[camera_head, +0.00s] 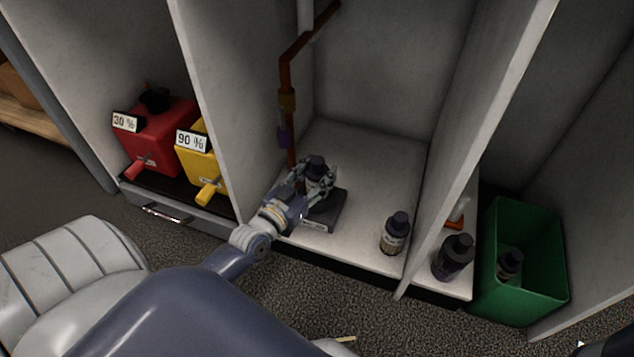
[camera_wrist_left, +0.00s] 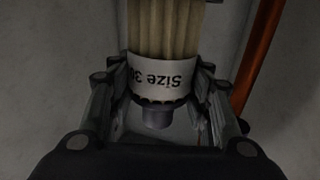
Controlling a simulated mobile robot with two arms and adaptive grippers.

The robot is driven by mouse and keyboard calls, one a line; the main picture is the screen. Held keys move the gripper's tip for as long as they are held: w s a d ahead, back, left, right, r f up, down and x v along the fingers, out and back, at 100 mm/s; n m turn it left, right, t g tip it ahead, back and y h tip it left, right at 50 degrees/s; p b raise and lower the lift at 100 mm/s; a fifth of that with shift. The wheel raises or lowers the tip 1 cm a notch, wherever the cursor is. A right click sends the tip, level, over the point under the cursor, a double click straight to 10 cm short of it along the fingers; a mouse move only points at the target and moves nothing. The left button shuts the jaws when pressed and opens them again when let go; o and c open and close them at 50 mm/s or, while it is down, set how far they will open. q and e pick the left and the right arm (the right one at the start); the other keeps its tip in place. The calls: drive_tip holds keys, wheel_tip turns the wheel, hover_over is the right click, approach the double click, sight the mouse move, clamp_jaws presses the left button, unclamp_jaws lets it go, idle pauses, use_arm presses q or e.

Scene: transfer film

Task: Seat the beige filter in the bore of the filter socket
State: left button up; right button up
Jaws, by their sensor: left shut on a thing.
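My left gripper (camera_head: 317,178) is shut on the beige filter and holds it over the dark grey block in the middle bay. The beige filter (camera_wrist_left: 165,28) shows in the left wrist view as a pleated body with a white "Size 30" label and a dark ribbed collar between the fingers of my left gripper (camera_wrist_left: 160,88). In the head view only a dark top shows between the fingers. The dark grey block (camera_head: 323,215), seemingly the filter socket, sits on the bay floor, partly covered by the gripper. Its bore is hidden, so I cannot tell whether the filter is inside it.
A copper pipe (camera_head: 287,150) stands close behind the gripper. A dark-capped bottle (camera_head: 395,236) stands to the right. Divider walls bound the bay. Red (camera_head: 160,135) and yellow (camera_head: 203,165) canisters are left; another bottle (camera_head: 456,255) and a green bin (camera_head: 545,285) are right.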

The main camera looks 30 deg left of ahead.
use_arm(q)
wheel_tip(320, 180, down, 2)
drive_tip(key=shift+f+b, duration=0.1)
drive_tip(key=shift+b, duration=0.45)
drive_tip(key=o, duration=1.2)
drive_tip(key=shift+c, duration=0.2)
